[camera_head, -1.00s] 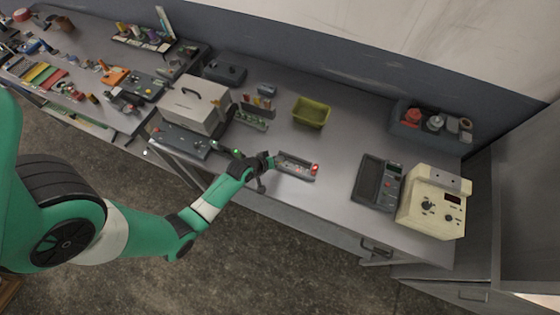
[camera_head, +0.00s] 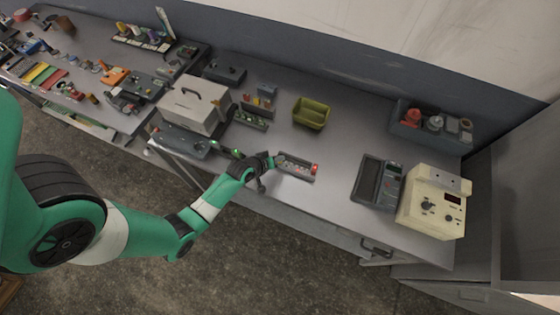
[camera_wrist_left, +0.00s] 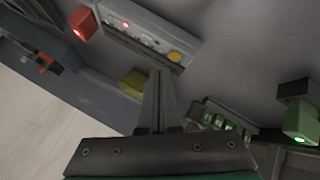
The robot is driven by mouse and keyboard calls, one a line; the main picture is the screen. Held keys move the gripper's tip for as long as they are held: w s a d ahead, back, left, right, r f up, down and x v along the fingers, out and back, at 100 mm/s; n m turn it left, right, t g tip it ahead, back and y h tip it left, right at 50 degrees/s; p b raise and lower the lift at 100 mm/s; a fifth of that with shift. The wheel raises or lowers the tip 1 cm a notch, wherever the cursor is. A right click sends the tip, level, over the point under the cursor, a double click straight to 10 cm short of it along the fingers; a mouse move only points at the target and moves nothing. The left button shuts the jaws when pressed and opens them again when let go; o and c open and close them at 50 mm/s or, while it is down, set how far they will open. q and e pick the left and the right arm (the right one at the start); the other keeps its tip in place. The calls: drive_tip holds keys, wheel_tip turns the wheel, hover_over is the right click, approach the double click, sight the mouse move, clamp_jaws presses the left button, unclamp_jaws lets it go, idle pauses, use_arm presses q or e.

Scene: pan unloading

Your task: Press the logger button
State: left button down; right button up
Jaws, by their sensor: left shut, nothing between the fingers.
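A low grey panel (camera_head: 296,167) lies near the front edge of the table. It has a row of small controls and a red lit block (camera_head: 314,169) at its right end. The panel also shows in the left wrist view (camera_wrist_left: 128,12), with a small red light, pale buttons and a yellow button (camera_wrist_left: 174,57). No label is readable, so I cannot tell for sure that this is the logger. My left gripper (camera_head: 272,161) is shut and empty at the panel's left end. Its fingers (camera_wrist_left: 160,76) show close to the panel; contact cannot be told. My right gripper is out of view.
A grey case (camera_head: 195,104) with a handle stands to the left, and a green-lit block (camera_head: 237,153) is near my wrist. An olive bin (camera_head: 311,113) is behind the panel. A dark meter (camera_head: 377,184) and cream instrument (camera_head: 435,201) stand to the right. Tabletop between panel and meter is clear.

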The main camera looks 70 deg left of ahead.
sight(279, 165)
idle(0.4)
use_arm(q)
drive_tip(key=shift+f+b, duration=0.3)
drive_tip(key=shift+f, duration=0.15)
drive_tip(key=shift+f+b, duration=0.4)
drive_tip(key=shift+f, duration=0.1)
idle(0.4)
drive_tip(key=shift+r, duration=0.15)
drive_tip(key=shift+r+p, duration=0.85)
drive_tip(key=shift+p, duration=0.15)
wheel_tip(279, 165, up, 6)
drive_tip(key=p, duration=0.6)
